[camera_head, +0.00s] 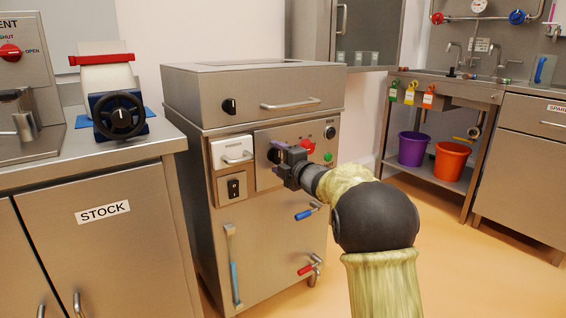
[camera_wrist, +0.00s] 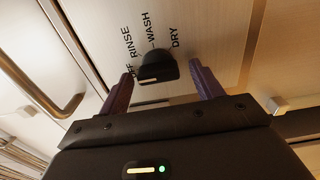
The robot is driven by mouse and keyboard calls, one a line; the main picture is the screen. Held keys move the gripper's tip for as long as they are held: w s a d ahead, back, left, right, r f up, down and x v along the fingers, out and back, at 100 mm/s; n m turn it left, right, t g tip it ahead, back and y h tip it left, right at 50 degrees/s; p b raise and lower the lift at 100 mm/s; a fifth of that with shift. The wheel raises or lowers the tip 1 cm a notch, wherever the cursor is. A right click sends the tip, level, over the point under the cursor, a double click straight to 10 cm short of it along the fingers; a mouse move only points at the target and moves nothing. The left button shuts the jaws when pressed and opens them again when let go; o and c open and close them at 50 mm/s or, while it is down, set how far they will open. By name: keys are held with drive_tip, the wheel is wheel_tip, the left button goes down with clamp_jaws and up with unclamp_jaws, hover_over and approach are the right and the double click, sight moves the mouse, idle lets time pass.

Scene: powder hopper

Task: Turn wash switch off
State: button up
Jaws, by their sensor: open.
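The wash switch (camera_wrist: 157,66) is a black round knob on the steel machine's front panel. In the wrist view, the labels OFF, RINSE, WASH and DRY are set around it. A pale mark shows on the knob's edge on the side toward my gripper; I cannot tell for sure which label it lines up with. My gripper (camera_wrist: 161,76) is open, one finger on either side of the knob, with gaps showing. In the head view, my gripper (camera_head: 276,153) is at the panel and hides most of the knob.
The machine (camera_head: 255,94) has a red button (camera_head: 308,146) and green button (camera_head: 328,157) right of the knob, a rocker switch (camera_head: 233,188) left, and blue-handled (camera_head: 305,214) and red-handled (camera_head: 306,269) valves below. The STOCK cabinet (camera_head: 105,235) stands close on the left.

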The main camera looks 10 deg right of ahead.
drive_tip(key=p+v, duration=0.4)
drive_tip(key=v, duration=1.3)
drive_tip(key=shift+s, duration=0.2)
drive_tip(key=s+f+m+g+h+p, duration=0.35)
drive_tip(key=s+m+g+p, duration=0.4)
drive_tip(key=s+m, duration=0.55)
drive_tip(key=s+f+m+g+h+p, duration=0.3)
drive_tip(key=s+m+g+h+p, duration=0.4)
drive_tip(key=s+m, duration=0.55)
wheel_tip(320, 180, up, 38)
drive_tip(key=s+n+t+y+p, duration=0.1)
drive_tip(key=p, duration=3.7)
drive_tip(key=shift+n+y, duration=0.35)
drive_tip(key=shift+f, duration=0.15)
